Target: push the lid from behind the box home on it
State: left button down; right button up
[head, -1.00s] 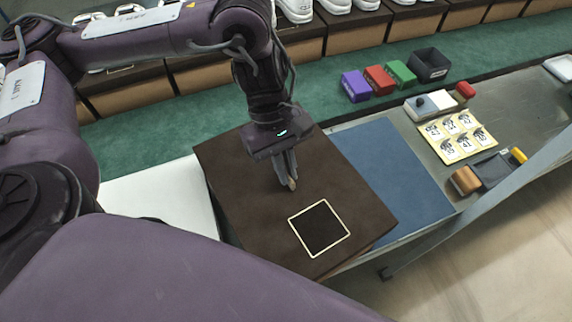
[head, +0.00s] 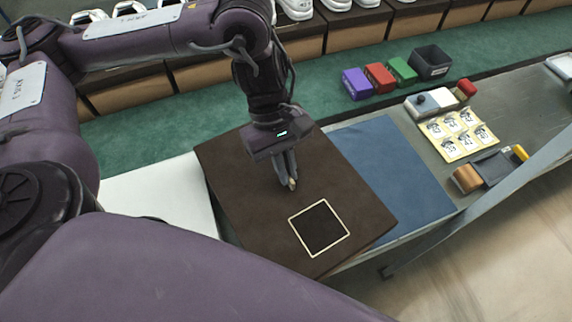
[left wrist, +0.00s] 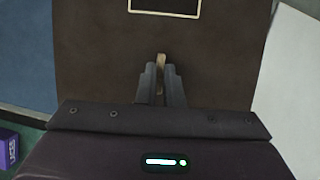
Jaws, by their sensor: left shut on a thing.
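The dark brown lid (head: 262,205), with a pale square outline on its top, lies over the box on the line. In the left wrist view the lid (left wrist: 215,55) fills the middle. The lid hides most of the box, so I cannot tell whether it is fully seated. My left gripper (head: 291,184) points down with its fingertips at the lid's top, behind the square outline. In the left wrist view its fingers (left wrist: 161,85) are closed around a small tan piece (left wrist: 160,62). Whether the fingertips touch the lid is unclear. My right gripper is not in view.
A blue mat (head: 385,170) lies right of the lid, a white surface (head: 160,198) left. Farther right are a yellow card sheet (head: 458,137) and small tools. Purple, red and green blocks (head: 380,77) and a dark bin (head: 431,62) stand behind. A grey rail (head: 470,205) edges the front.

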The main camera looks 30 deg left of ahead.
pick_arm(q)
jog(key=shift+f+b, duration=1.2)
jog(key=shift+f, duration=0.3)
jog(key=c, duration=1.5)
grip_release()
jog(key=shift+r, duration=0.1)
jog(key=shift+p+v, duration=1.4)
jog(key=shift+v, duration=2.5)
